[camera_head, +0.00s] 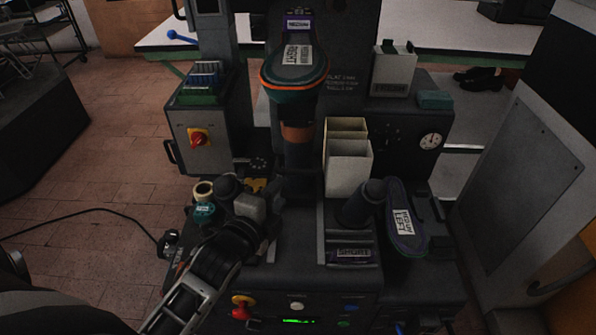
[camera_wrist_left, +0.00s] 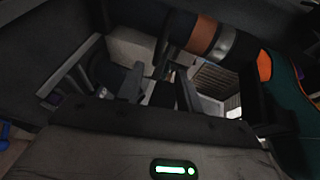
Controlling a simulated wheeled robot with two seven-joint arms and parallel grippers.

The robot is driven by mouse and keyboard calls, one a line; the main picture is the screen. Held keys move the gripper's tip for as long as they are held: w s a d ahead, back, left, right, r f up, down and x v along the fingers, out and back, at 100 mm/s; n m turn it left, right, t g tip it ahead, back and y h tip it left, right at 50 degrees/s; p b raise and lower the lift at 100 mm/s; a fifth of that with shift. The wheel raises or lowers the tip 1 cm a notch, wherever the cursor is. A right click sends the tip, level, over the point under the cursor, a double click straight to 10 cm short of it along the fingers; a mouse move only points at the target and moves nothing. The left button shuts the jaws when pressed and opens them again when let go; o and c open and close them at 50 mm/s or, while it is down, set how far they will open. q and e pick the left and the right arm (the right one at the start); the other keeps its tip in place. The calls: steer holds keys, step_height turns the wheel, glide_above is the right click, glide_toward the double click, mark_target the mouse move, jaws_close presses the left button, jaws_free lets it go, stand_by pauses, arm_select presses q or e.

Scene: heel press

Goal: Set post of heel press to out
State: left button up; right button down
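The heel press has an upright dark post (camera_head: 297,165) with an orange band, just behind the front deck. Above it is a sole-shaped piece with an orange rim (camera_head: 294,72), labelled as a right one. The banded post also crosses the top of the left wrist view (camera_wrist_left: 190,30). My left gripper (camera_head: 250,206) is over the left of the deck, left of the post and apart from it in the head view. My right gripper is not in view.
A second sole piece labelled left (camera_head: 405,218) stands on the right of the deck beside a short dark cylinder (camera_head: 362,203). Cream bins (camera_head: 347,168) stand behind. A red knob (camera_head: 242,302) and other buttons are on the front panel. A yellow-red switch (camera_head: 200,138) is left.

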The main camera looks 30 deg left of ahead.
mark_target(297, 174)
arm_select(q)
steer(key=w, duration=0.3)
steer(key=w+f, duration=0.1)
steer(key=w, duration=0.2)
steer(key=w+f, duration=0.1)
steer(key=w, duration=0.3)
steer(key=shift+w+a, duration=0.1)
steer(key=shift+a, duration=0.15)
jaws_close()
